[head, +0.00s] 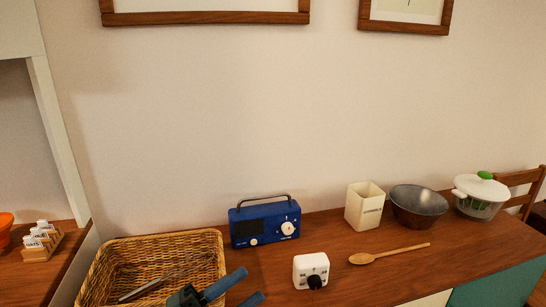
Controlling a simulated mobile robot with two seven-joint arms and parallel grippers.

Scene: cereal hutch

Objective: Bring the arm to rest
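My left gripper (253,284) shows at the bottom edge, in front of the right part of the wicker basket. Its two blue fingers are apart, pointing right and slightly up, with nothing seen between them. The rest of my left arm is mostly cut off by the bottom edge. My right gripper is not in view.
The wicker basket (121,249) holds a metal utensil, partly hidden. A blue radio (262,222), a white timer (311,270), a wooden spoon (390,253), a cream canister (364,207), a dark bowl (418,208) and a white-lidded spinner (480,195) stand or lie rightward on the wooden top (450,262).

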